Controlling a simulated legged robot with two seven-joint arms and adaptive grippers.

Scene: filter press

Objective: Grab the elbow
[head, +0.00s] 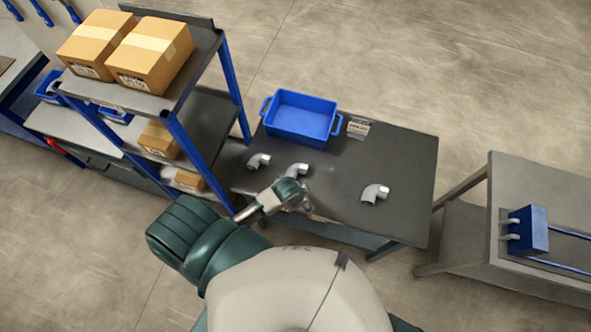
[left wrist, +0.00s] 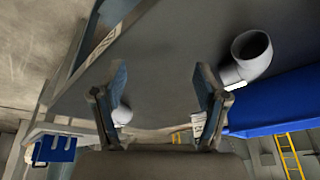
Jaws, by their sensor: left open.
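Three grey pipe elbows lie on a dark table (head: 405,165) in the head view: a left one (head: 258,160), a middle one (head: 297,170) and a right one (head: 375,193). My left gripper (head: 300,192) is over the table's near side, close to the middle elbow, and partly blends with my wrist. In the left wrist view its two fingers (left wrist: 160,100) are spread with nothing held between them. One elbow (left wrist: 252,55) shows large to the right of the fingers, outside them. Another pale piece (left wrist: 122,115) is partly hidden by the left finger. My right gripper is not seen.
A blue bin (head: 302,116) stands at the table's back, with a small label card (head: 358,127) beside it. A shelf rack (head: 178,127) with cardboard boxes (head: 150,55) rises at the left. Another table (head: 545,185) with a blue fixture (head: 527,230) stands right.

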